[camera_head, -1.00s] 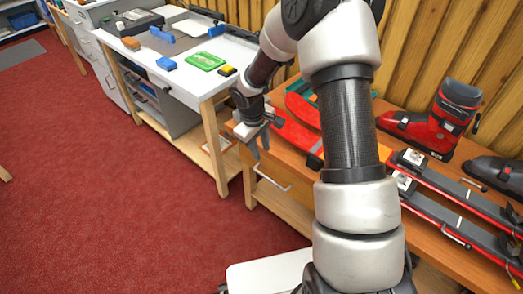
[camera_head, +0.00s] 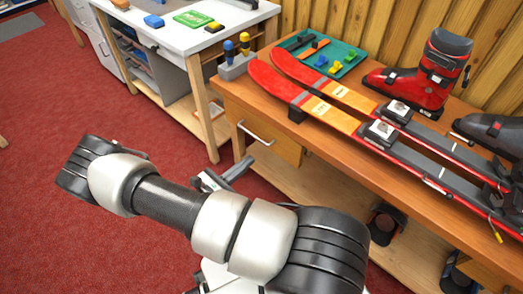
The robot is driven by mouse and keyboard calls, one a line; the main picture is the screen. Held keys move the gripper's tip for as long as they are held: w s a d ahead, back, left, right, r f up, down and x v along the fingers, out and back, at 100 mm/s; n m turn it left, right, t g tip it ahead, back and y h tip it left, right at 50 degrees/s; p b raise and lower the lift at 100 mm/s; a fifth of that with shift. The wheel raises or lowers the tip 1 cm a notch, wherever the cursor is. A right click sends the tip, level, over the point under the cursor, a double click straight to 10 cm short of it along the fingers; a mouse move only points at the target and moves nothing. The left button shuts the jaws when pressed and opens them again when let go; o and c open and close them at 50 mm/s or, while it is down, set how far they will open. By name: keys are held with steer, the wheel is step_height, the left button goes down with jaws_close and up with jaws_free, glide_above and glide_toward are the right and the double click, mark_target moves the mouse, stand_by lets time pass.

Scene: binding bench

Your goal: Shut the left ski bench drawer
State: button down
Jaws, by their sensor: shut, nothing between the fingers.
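The left ski bench drawer (camera_head: 278,143) has a wooden front with a pale bar handle (camera_head: 257,134). It sits under the left end of the bench top. Its front looks about flush with the bench, and I see no clear gap, though the view is oblique. My gripper (camera_head: 246,165) is shut and empty, low in front of the drawer. It appears apart from the handle. My forearm partly hides the gripper's body.
The ski bench (camera_head: 340,147) carries red-orange skis (camera_head: 318,107), a teal tray (camera_head: 348,60), a red boot (camera_head: 430,75) and a screwdriver holder (camera_head: 238,65). A white workbench (camera_head: 215,32) stands at left. Red carpet (camera_head: 60,110) is open at left.

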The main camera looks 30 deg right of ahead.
steer(key=b, duration=0.2)
glide_toward(281, 134)
steer(key=x, duration=0.5)
steer(key=shift+w+f, duration=0.2)
steer(key=shift+f, duration=0.05)
steer(key=shift+w+d+r, duration=0.1)
steer(key=shift+w+d, duration=0.15)
steer(key=shift+d, duration=0.35)
steer(key=shift+d, duration=0.1)
steer(key=x, duration=0.3)
steer(key=shift+d, duration=0.35)
steer(key=shift+w+d+r, duration=0.1)
steer(key=shift+w+d, duration=0.2)
